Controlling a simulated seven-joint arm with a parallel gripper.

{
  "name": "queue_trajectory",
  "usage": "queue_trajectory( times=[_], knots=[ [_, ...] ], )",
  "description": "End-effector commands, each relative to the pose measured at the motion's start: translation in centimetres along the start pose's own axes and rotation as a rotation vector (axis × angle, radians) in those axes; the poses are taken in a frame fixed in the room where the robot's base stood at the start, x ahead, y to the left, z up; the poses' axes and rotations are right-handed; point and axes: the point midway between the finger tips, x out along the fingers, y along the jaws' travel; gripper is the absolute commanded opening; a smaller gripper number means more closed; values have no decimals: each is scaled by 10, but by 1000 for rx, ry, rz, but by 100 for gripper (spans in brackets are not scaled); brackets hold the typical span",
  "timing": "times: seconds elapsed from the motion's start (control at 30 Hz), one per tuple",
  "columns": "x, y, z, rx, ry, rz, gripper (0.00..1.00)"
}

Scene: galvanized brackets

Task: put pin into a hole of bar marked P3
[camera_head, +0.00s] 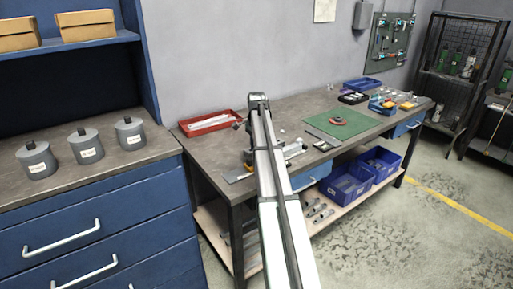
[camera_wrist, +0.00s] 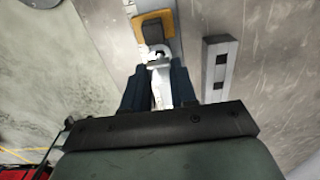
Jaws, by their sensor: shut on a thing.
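In the wrist view my gripper (camera_wrist: 157,76) has its two dark fingers shut on a pale grey-white piece (camera_wrist: 161,90), which I take to be the pin; the fingers hide part of it. Just beyond the fingertips is a dark block on a yellow-orange piece (camera_wrist: 140,20). A light grey bar (camera_wrist: 216,82) with dark openings lies to the right, apart from the fingers. I cannot read any P3 mark on it. In the head view my arm covers much of the near bench, and the fingertips and pin cannot be made out.
The workbench (camera_head: 287,112) holds a red tray (camera_head: 208,124) at its left back and a green mat (camera_head: 342,124) to the right. A blue bin (camera_head: 381,104) with small items stands farther right. The wrist view shows the bench edge and floor at left.

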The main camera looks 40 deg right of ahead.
Motion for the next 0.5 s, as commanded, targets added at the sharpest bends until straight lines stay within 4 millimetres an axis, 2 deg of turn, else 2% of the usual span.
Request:
queue_trajectory(
  times=[0.5],
  knots=[
    [10, 0, 0, 0, 0, 0, 0]
  ],
)
